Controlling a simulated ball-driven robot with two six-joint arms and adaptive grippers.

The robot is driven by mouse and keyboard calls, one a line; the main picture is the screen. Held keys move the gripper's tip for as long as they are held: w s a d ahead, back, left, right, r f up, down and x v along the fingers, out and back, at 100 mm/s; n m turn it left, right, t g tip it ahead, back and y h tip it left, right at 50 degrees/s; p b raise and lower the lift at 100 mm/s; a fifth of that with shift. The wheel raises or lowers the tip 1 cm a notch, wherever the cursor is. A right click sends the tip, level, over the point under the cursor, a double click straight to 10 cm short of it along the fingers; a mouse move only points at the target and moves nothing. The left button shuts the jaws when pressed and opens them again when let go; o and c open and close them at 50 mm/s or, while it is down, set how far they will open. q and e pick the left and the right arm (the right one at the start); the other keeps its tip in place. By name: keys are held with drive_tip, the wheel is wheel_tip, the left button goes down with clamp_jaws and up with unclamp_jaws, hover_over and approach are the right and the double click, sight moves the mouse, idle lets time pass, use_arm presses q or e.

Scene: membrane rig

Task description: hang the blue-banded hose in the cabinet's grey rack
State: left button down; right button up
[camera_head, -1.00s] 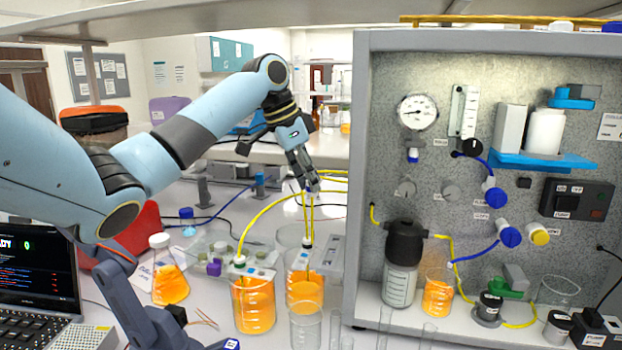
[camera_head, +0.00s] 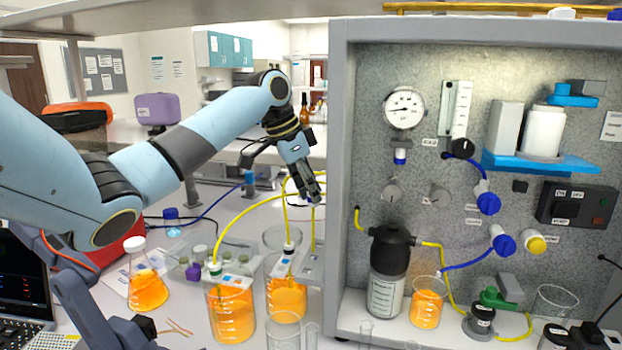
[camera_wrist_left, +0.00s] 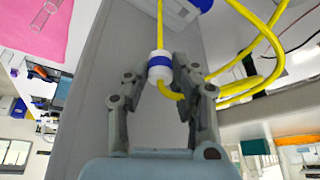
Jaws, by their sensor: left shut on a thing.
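My left gripper (camera_head: 314,198) is beside the cabinet's front left edge, pointing down. In the left wrist view its fingers (camera_wrist_left: 165,80) are shut around a white hose end with a blue band (camera_wrist_left: 160,67). Yellow hose (camera_wrist_left: 160,22) runs up from this end, and yellow hose also shows beside and below it. In the head view the blue-banded end is too small and covered to make out clearly. The grey cabinet (camera_head: 341,130) stands open at the right. I cannot pick out its grey rack with certainty.
Two beakers of orange liquid (camera_head: 232,316) (camera_head: 287,301) with yellow hoses stand left of the cabinet. An orange flask (camera_head: 146,290) is farther left. Inside the cabinet are a gauge (camera_head: 404,108), a blue shelf (camera_head: 540,162), a black-topped bottle (camera_head: 388,284) and an orange beaker (camera_head: 427,308).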

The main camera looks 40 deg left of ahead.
sight(311, 205)
use_arm(q)
wheel_tip(311, 205, down, 2)
drive_tip(key=shift+w+f, duration=0.1)
drive_tip(key=shift+w, duration=0.05)
drive_tip(key=shift+f, duration=0.8)
use_arm(e)
drive_tip(key=shift+w+a, duration=0.2)
drive_tip(key=shift+w, duration=0.15)
use_arm(q)
drive_tip(key=shift+f, duration=0.1)
use_arm(e)
drive_tip(key=shift+f, duration=0.1)
use_arm(q)
wheel_tip(311, 205, down, 9)
drive_tip(key=b, duration=0.8)
drive_tip(key=shift+b, duration=0.3)
use_arm(e)
wheel_tip(311, 205, down, 8)
drive_tip(key=shift+d+f, duration=0.15)
drive_tip(key=shift+f, duration=0.05)
drive_tip(key=shift+r, duration=0.15)
use_arm(q)
drive_tip(key=c, duration=1)
unclamp_jaws()
